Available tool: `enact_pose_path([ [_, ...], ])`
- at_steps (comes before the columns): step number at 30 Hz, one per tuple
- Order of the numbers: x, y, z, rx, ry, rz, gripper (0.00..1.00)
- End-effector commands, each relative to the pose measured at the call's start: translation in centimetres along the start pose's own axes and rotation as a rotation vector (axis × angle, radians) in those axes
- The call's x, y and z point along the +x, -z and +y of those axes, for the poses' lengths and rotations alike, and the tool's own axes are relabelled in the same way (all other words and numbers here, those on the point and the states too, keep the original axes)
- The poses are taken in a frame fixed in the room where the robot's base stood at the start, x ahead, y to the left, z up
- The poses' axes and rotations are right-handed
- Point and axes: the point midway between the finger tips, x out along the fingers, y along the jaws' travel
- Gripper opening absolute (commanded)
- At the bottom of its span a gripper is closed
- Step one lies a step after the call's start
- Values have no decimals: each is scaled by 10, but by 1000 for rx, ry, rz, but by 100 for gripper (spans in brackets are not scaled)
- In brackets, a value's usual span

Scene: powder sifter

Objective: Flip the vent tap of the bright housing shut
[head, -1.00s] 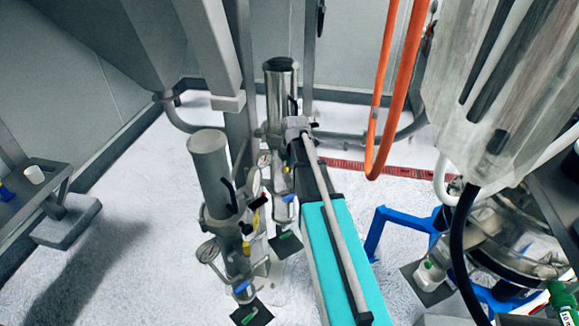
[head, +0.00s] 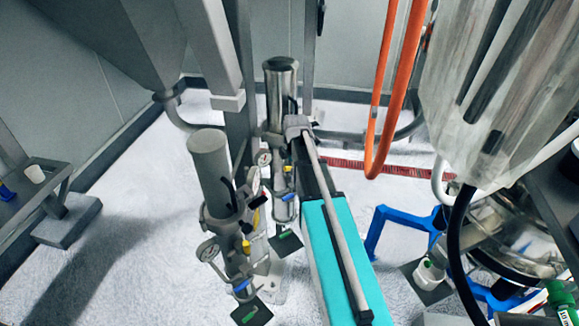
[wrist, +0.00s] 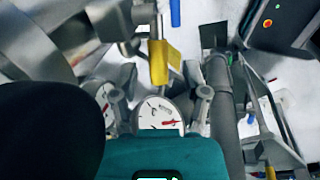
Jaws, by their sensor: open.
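The bright housing (head: 281,92) is a shiny steel cylinder standing behind a duller grey housing (head: 210,165). Small fittings hang below it, among them a blue lever (head: 287,197). My arm reaches up beside it, its end near the housing's lower part; the head view does not show my fingers clearly. In the wrist view my gripper (wrist: 162,98) is open, with a grey finger on each side and nothing held. A yellow lever (wrist: 160,62) on a metal fitting lies ahead, between the fingers in the picture. I cannot tell whether it touches them, nor surely which lever is the vent tap.
A white gauge (wrist: 160,115) sits close in front of my gripper. The dull housing carries its own yellow handle (head: 246,246) and blue lever (head: 242,286). Orange hoses (head: 385,110) hang to the right.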

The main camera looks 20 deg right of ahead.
Motion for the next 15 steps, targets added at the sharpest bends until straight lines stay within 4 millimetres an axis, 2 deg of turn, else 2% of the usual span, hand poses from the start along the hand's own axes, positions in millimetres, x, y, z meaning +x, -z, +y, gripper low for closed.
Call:
enact_pose_path([
  [8,-33,3,1,-1,-1,-2,59],
  [15,-77,8,1,-2,-1,-6,59],
])
